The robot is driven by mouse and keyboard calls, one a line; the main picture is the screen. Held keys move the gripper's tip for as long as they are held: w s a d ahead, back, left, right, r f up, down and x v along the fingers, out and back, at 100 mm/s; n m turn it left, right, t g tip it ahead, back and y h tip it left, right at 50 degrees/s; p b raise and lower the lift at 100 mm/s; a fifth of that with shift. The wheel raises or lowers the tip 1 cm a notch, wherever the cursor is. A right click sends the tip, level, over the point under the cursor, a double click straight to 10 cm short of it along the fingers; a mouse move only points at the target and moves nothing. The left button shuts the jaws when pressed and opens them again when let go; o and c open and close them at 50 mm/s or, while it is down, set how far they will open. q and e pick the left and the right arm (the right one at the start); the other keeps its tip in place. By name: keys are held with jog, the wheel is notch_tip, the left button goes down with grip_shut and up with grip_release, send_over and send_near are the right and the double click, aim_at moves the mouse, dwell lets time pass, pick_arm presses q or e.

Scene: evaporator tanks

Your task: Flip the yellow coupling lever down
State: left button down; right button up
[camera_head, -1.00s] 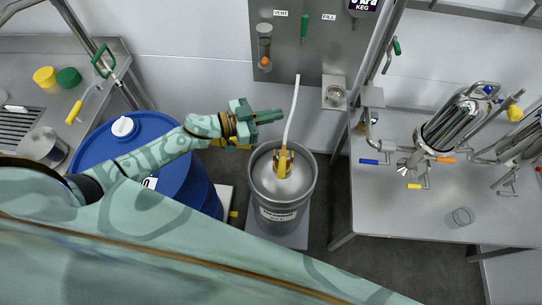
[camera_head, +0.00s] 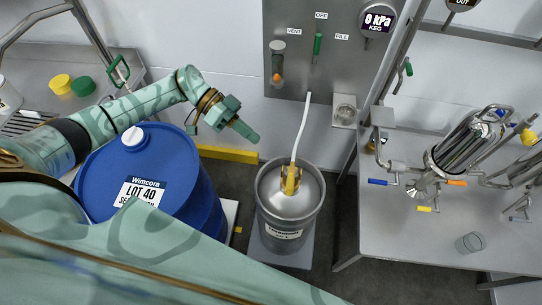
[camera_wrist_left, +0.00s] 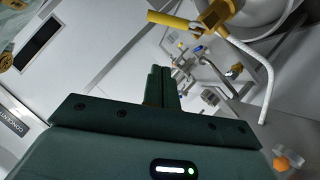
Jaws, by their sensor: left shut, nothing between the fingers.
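The yellow coupling (camera_head: 291,179) sits on top of a steel keg (camera_head: 272,208), with a white hose (camera_head: 301,130) rising from it to the wall panel. In the left wrist view the coupling (camera_wrist_left: 216,14) is at the top, and its yellow lever (camera_wrist_left: 172,20) sticks out to the left. The lever's angle to the keg is hard to judge. My left gripper (camera_head: 250,133) is shut and empty, up and to the left of the coupling, apart from it, pointing down and right. Its closed fingers also show in the left wrist view (camera_wrist_left: 160,84). My right gripper is out of view.
A blue drum (camera_head: 165,170) with a white cap stands left of the keg. The wall panel (camera_head: 345,75) has a green handle (camera_head: 318,44) and a gauge. A steel table (camera_head: 400,240) with pipework and a glass (camera_head: 470,242) is at the right.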

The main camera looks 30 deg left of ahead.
pick_arm(q)
send_over(290, 181)
jog(key=w+a, duration=0.2)
jog(key=a, duration=0.2)
notch_tip(290, 181, down, 5)
jog(key=shift+s+d+f+b, duration=0.3)
jog(key=shift+s+f+b, duration=0.15)
jog(key=shift+f, duration=0.25)
jog(key=shift+s+d+f+b, duration=0.3)
jog(key=shift+s+f, duration=0.1)
jog(key=shift+f, duration=0.25)
jog(key=shift+s+d+f+m+t+y+p, duration=0.2)
jog(key=shift+s+f+m+t+p, duration=0.45)
jog(key=shift+p, duration=0.7)
jog(key=shift+s+d+f+m+t+y+p, duration=0.1)
jog(key=shift+s+f+m+t+y+p, duration=0.4)
jog(key=shift+p, duration=0.9)
jog(key=shift+s+d+f+m+t+y+p, duration=0.15)
jog(key=shift+s+f+m+t+p, duration=0.6)
jog(key=shift+p, duration=0.6)
jog(key=shift+w+f+n, duration=0.2)
jog(key=shift+n, duration=0.1)
jog(key=shift+r, duration=0.1)
